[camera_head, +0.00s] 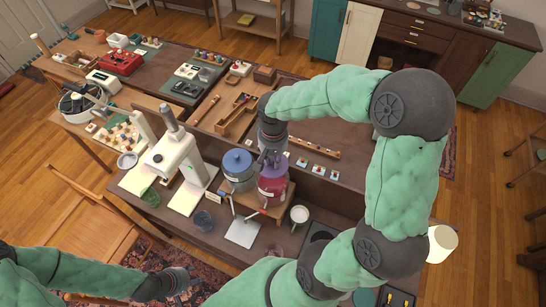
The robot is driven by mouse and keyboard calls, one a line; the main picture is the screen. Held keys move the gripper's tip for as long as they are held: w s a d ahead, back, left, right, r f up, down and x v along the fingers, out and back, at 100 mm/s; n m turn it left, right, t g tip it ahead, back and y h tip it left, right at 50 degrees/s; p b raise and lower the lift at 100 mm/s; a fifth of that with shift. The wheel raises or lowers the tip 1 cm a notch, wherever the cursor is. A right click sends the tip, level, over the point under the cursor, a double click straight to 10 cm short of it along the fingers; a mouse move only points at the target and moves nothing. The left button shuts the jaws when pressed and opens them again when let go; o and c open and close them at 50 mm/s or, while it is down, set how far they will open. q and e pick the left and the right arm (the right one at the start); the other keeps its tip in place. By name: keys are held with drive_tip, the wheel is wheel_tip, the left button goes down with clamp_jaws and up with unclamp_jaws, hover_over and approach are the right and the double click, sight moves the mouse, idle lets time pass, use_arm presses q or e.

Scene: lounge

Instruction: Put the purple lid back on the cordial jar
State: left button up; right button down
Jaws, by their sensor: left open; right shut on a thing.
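The cordial jar (271,192) has a crimson body and stands on a small wooden stand at the middle of the table. The purple lid (279,166) is at the top of this jar, under my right gripper (272,154). My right gripper comes down from above and is shut on the lid. The fingers partly cover it, and I cannot tell whether it rests fully on the rim. A similar jar with a blue lid (238,162) stands just to the left, close to the gripper. My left gripper (188,279) is open and low at the lower left, away from the jars.
A white machine (177,156) stands left of the jars. A white mug (299,214), a glass (203,221) and a green cup (150,197) stand on the front table. A wooden tray (236,116) lies behind. A wooden chair (85,228) is at the left.

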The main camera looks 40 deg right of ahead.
sight(273, 168)
drive_tip(key=shift+s+a+f+b, duration=0.15)
drive_tip(key=shift+f+b, duration=0.2)
drive_tip(key=shift+f, duration=0.2)
drive_tip(key=shift+f+b, duration=0.35)
drive_tip(key=shift+f, duration=0.25)
drive_tip(key=shift+f+b, duration=0.75)
drive_tip(key=shift+f, duration=0.4)
drive_tip(key=shift+f, duration=0.1)
drive_tip(key=shift+f+b, duration=0.1)
drive_tip(key=shift+b, duration=0.2)
drive_tip(key=shift+f+b, duration=0.7)
drive_tip(key=shift+b, duration=0.1)
